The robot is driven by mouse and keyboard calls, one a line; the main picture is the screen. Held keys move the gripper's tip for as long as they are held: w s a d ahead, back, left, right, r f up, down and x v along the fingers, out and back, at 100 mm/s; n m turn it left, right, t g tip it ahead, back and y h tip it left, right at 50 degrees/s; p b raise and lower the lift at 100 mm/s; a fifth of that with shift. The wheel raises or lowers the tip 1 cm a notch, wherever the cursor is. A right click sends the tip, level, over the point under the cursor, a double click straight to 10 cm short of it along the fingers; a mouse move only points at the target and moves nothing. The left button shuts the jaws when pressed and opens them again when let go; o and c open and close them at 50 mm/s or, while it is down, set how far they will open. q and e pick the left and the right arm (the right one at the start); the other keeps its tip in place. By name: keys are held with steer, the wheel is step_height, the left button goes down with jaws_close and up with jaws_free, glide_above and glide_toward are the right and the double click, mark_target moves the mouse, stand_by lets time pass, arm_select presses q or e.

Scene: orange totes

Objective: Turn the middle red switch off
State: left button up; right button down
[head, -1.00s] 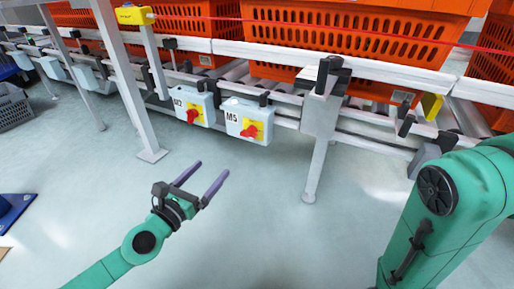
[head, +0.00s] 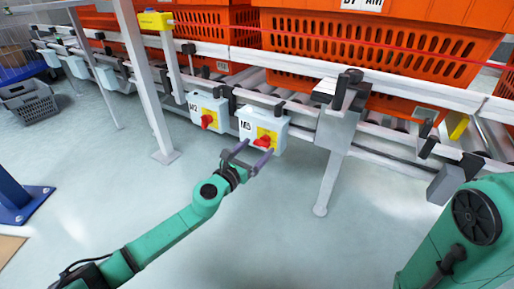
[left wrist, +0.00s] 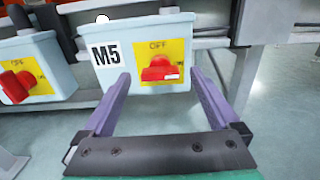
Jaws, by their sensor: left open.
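Two pale blue switch boxes hang under the conveyor rail, each with a red rotary switch on a yellow plate. The M5 box (head: 262,130) carries a red switch (head: 264,141); in the left wrist view this red switch (left wrist: 160,69) sits below the word OFF, its handle lying roughly sideways. The box to its left (head: 208,108) has another red switch (head: 207,121), partly seen in the left wrist view (left wrist: 15,88). My left gripper (head: 254,158) is open and empty, just in front of and below the M5 box, its fingers either side of the switch in the left wrist view (left wrist: 160,92).
Orange totes (head: 370,60) stand on the conveyor above. A support leg (head: 330,175) stands right of the M5 box and a white post (head: 140,75) to the left. A red cord runs along the rail from a yellow device (head: 155,20). The floor in front is clear.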

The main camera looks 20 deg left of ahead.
arm_select(q)
steer(key=shift+w+d, duration=0.15)
steer(key=shift+w, duration=0.3)
steer(key=shift+c, duration=0.3)
steer(key=c, duration=1.3)
